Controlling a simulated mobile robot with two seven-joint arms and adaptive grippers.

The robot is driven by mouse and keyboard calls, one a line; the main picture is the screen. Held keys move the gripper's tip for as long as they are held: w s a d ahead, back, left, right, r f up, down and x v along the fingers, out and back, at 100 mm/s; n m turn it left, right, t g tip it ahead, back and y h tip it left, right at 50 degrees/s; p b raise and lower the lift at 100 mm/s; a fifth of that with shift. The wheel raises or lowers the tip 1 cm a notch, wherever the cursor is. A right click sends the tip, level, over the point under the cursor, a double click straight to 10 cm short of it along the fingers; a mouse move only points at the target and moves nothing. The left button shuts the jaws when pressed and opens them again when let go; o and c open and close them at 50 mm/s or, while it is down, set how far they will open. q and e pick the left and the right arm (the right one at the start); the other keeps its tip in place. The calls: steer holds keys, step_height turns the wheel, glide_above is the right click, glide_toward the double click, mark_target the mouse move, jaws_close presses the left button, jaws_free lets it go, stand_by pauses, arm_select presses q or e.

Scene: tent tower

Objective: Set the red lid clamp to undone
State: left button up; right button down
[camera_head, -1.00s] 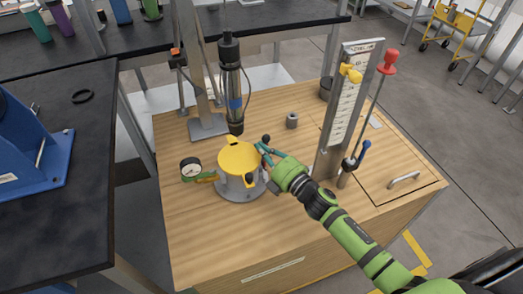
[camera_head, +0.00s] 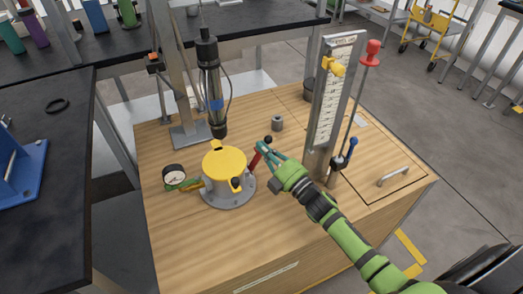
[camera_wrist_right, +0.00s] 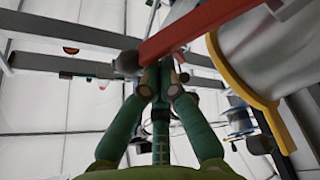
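The yellow lid (camera_head: 224,163) sits on a grey round flanged vessel on the wooden bench. The red clamp lever (camera_head: 254,163) stands at the lid's right side, tilted up and away from it, with a dark ball knob (camera_head: 268,140) at its top. My right gripper (camera_head: 261,147) is at the lever's upper end. In the right wrist view the fingers (camera_wrist_right: 160,75) converge close together, and the red lever (camera_wrist_right: 195,28) crosses at their tips. I see no clear grip on the lever. My left gripper is out of view.
A pressure gauge (camera_head: 174,173) is left of the vessel. A dark cylinder (camera_head: 210,85) hangs from a post behind it. A grey nut-like piece (camera_head: 277,123) and an upright scale (camera_head: 333,90) with a red-knobbed rod stand to the right. The bench's front is clear.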

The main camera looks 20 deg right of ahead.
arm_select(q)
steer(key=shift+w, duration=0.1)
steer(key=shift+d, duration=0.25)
arm_select(e)
step_height(320, 180, up, 10)
stand_by(0.6)
